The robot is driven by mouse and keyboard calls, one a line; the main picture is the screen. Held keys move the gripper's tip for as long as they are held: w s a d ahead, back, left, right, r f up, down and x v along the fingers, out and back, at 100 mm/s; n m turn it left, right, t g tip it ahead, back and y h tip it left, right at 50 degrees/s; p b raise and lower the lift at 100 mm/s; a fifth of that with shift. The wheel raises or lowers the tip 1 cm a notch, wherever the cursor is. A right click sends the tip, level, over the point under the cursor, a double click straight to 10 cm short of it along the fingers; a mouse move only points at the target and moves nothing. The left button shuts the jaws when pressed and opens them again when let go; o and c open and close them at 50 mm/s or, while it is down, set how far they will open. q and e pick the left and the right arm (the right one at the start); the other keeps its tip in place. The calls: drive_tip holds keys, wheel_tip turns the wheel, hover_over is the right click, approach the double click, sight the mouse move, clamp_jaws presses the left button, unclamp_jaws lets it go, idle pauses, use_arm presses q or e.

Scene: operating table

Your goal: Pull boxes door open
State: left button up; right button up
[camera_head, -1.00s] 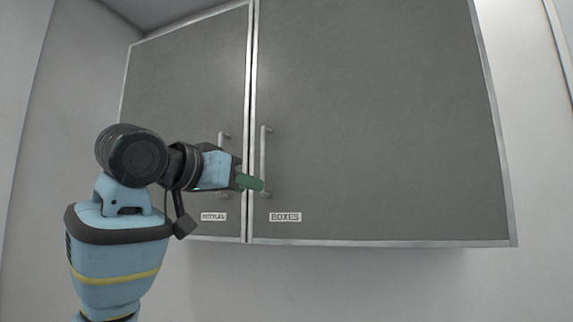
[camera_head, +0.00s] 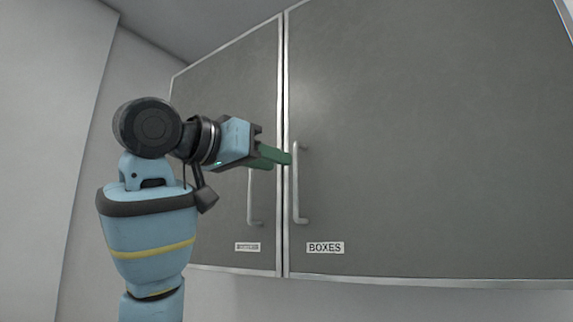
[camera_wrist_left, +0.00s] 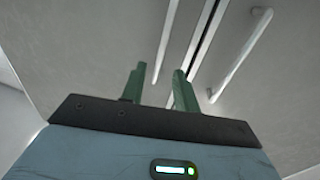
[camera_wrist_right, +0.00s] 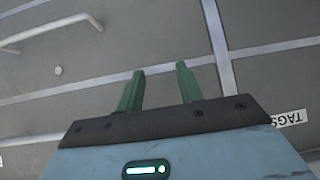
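The grey boxes door (camera_head: 430,150) is shut, with a "BOXES" label (camera_head: 325,248) near its lower left corner. Its vertical metal handle (camera_head: 297,190) stands near the door seam. My left gripper (camera_head: 288,158) is just left of the upper part of this handle, at the seam. Its green fingers (camera_wrist_left: 159,69) are apart in the left wrist view. Two bar handles show beyond them, one (camera_wrist_left: 167,40) in line with the finger gap and one (camera_wrist_left: 240,55) to the right. I cannot tell whether anything is touched. My right gripper (camera_wrist_right: 159,69) is open and empty, out of the head view.
The shut bottles door (camera_head: 225,110) is on the left, with its own handle (camera_head: 251,200) behind my left gripper. A pale wall (camera_head: 50,130) is at the left.

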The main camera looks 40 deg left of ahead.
sight(294, 167)
use_arm(q)
drive_tip(key=w, duration=0.4)
drive_tip(key=shift+d, duration=0.15)
drive_tip(key=shift+c, duration=0.2)
clamp_jaws()
